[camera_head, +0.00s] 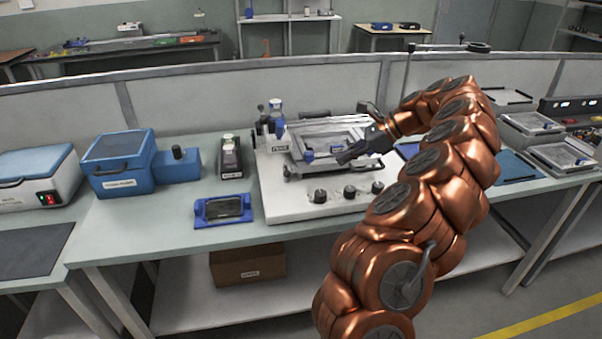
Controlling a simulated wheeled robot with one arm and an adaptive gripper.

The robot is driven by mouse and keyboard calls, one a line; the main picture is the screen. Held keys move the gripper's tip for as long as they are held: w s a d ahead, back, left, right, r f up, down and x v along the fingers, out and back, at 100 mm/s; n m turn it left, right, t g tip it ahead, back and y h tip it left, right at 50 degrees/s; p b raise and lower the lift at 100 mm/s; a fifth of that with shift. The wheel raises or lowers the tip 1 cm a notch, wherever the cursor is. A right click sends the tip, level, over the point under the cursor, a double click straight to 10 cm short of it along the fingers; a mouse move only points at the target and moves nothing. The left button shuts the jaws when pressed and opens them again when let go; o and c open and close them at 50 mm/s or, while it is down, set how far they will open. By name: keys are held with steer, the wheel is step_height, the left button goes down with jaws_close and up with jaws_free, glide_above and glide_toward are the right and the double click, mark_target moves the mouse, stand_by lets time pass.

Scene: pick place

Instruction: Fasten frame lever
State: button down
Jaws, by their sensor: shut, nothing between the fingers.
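A white bench machine (277,205) stands on the table and carries a flat metallic frame (330,128). A small blue-tipped part (308,156) sits at the frame's near left, and a second blue part (280,127) is at its left end. I cannot tell for sure which of them is the frame lever. My gripper (366,137) is above the right part of the frame, pointing left, to the right of both blue parts. It is shut and empty. My gripper and arm hide part of the frame's right side, and contact with the frame is unclear.
A blue tray (222,211) and a dark boxy device (231,157) lie left of the machine. A blue box (118,165) stands further left. Dark knobs (320,196) line the machine's front. A low partition (200,88) runs behind the table. Bare tabletop shows at the front left.

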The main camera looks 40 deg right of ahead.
mark_target(286, 167)
steer(key=shift+a, duration=0.1)
steer(key=p+x, duration=0.1)
steer(key=x, duration=0.8)
steer(key=shift+w+f, duration=0.15)
steer(key=shift+f, duration=0.05)
steer(key=w+a, duration=0.1)
steer(key=w+a+p, duration=0.1)
steer(key=shift+a+r, duration=0.15)
steer(key=shift+a, duration=0.15)
steer(key=shift+w+a, duration=0.35)
steer(key=shift+a, duration=0.05)
steer(key=shift+a, duration=0.1)
steer(key=shift+r+p, duration=0.1)
steer(key=shift+p, duration=0.25)
